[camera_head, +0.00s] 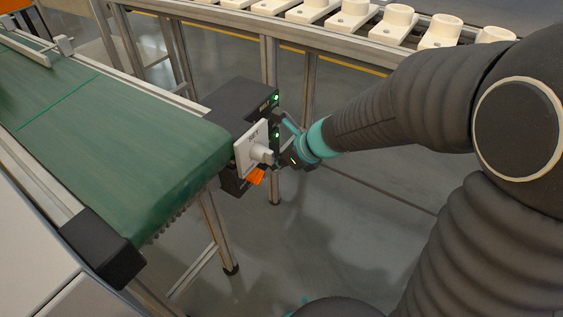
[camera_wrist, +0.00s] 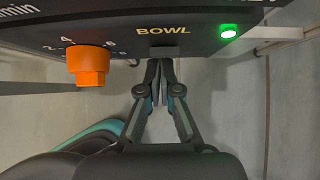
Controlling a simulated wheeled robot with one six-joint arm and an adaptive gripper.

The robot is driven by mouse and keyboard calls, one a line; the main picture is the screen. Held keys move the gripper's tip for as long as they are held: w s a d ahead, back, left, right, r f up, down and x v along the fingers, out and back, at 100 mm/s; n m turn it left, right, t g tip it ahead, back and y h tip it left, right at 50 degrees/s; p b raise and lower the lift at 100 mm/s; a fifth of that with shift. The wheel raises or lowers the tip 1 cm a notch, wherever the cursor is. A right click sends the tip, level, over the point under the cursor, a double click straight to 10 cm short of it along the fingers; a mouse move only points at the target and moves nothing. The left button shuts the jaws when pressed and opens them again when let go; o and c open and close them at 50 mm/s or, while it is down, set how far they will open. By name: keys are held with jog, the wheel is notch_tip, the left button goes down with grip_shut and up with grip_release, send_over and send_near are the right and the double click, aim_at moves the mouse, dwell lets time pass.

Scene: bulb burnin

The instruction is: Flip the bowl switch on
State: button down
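The black control box (camera_head: 240,105) stands at the end of the green conveyor. In the wrist view its panel fills the top, with the label BOWL above a small grey switch (camera_wrist: 165,52). A green lamp (camera_wrist: 229,31) to the right of the label is lit. My gripper (camera_wrist: 159,64) is just below the switch, its fingers together with nothing seen between them. The tips look close to the switch; I cannot tell if they touch it. In the head view my gripper (camera_head: 284,158) is beside the box, and the bowl switch cannot be made out.
An orange knob (camera_wrist: 87,65) sticks out left of the switch; it also shows in the head view (camera_head: 256,176). A white SET plate (camera_head: 249,147) with a pale knob is on the box. The green conveyor (camera_head: 120,135) lies left. A rail with white holders (camera_head: 350,18) runs behind.

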jog(key=shift+w+a+r+p, duration=0.1)
jog(key=shift+w+r+p, duration=0.15)
jog(key=shift+r, duration=0.35)
jog(key=shift+w+a+r+p, duration=0.1)
jog(key=shift+r+p, duration=0.25)
jog(key=shift+r, duration=0.25)
jog(key=d+f+p+v, duration=0.1)
jog(key=v, duration=0.5)
jog(key=s+f+p+v, duration=0.1)
jog(key=p+v, duration=0.1)
jog(key=v, duration=0.4)
jog(key=shift+s+d+r, duration=0.3)
jog(key=shift+d+r, duration=0.05)
jog(key=shift+d, duration=0.25)
jog(key=shift+f, duration=0.1)
